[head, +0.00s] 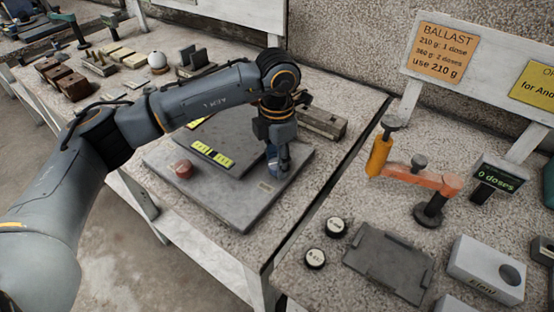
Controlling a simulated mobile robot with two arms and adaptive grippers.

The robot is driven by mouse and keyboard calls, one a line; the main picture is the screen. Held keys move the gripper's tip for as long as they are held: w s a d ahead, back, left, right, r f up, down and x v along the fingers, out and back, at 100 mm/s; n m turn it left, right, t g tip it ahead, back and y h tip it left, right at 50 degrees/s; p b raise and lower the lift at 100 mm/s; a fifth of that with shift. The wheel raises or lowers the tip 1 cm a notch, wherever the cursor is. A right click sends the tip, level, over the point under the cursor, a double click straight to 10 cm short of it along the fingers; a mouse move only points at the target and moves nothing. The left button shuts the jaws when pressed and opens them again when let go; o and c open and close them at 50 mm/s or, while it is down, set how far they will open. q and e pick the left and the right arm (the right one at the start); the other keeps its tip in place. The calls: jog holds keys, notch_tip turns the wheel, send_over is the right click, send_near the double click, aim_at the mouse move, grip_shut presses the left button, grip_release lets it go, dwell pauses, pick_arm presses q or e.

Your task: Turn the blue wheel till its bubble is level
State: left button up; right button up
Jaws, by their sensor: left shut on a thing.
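A grey levelling plate (217,200) lies on the left speckled table. A yellow level vial (212,154) with dark marks sits on it; its bubble is too small to read. A second yellow vial (201,123) shows partly behind my arm. My left gripper (279,166) points down at the plate's right side and is shut on the blue wheel (272,169), which it mostly hides. A red wheel (183,169) stands free at the plate's left. My right gripper is not in view.
Left table, back: several small blocks and a white ball (157,61). A grey block (322,123) lies behind my gripper. Across a dark gap, the right table holds an orange-armed stand (425,175), a "0 doses" display (497,178), a dark tray (389,262) and two round weights (336,226).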

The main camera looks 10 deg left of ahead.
pick_arm(q)
jog(key=o, duration=1.2)
jog(key=shift+r, duration=0.1)
jog(key=shift+r, duration=3.9)
jog(key=shift+d, duration=0.1)
